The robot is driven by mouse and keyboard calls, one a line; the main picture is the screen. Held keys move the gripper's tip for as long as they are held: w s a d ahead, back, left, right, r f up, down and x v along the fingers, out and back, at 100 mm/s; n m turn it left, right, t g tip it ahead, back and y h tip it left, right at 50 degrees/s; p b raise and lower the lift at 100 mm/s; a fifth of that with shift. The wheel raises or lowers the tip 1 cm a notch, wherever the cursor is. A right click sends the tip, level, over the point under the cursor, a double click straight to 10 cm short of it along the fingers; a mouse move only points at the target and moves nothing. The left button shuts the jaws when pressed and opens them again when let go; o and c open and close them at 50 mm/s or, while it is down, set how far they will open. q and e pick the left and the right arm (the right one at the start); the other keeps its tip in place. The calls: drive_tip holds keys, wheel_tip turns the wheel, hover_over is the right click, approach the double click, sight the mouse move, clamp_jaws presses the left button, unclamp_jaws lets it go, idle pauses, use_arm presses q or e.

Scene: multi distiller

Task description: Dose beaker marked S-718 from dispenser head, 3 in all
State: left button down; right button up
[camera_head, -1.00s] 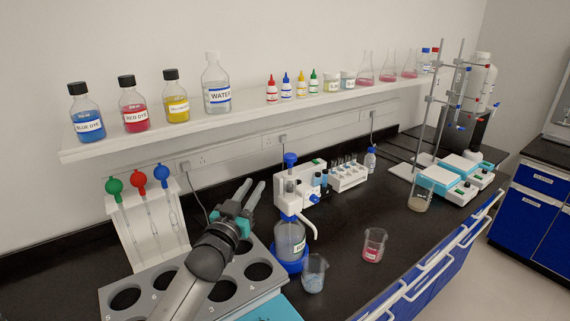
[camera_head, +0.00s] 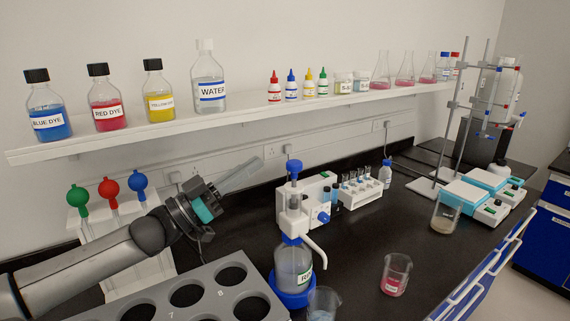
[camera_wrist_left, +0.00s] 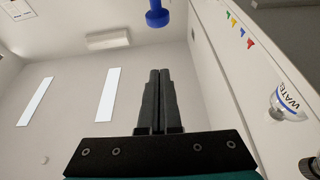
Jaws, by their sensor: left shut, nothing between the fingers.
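The dispenser stands mid-bench: a bottle (camera_head: 293,264) in a blue base, with a white head, a blue top knob (camera_head: 295,168) and a spout (camera_head: 317,250). A beaker (camera_head: 322,304) with bluish contents stands near the spout, cut off by the lower edge. A beaker with red contents (camera_head: 395,275) stands to its right, and another beaker (camera_head: 445,216) is farther right by the hotplates. I cannot read which is marked S-718. My left gripper (camera_head: 256,164) is shut and empty, left of the knob and apart from it. In the left wrist view, a blue knob (camera_wrist_left: 157,17) shows beyond the closed fingers (camera_wrist_left: 158,74).
A grey rack with round holes (camera_head: 190,293) lies below my left arm. A shelf (camera_head: 240,112) with dye and water bottles runs above. A test tube rack (camera_head: 360,194) is right of the dispenser.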

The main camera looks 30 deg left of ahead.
sight(294, 169)
use_arm(q)
drive_tip(key=shift+x, duration=4.4)
drive_tip(key=shift+w+a+f+b, duration=0.15)
drive_tip(key=shift+f+b, duration=0.3)
drive_tip(key=shift+f, duration=1.65)
wheel_tip(294, 169, down, 3)
drive_tip(key=shift+f+y+b, duration=0.1)
drive_tip(key=shift+y+b, duration=0.2)
drive_tip(key=shift+b, duration=0.15)
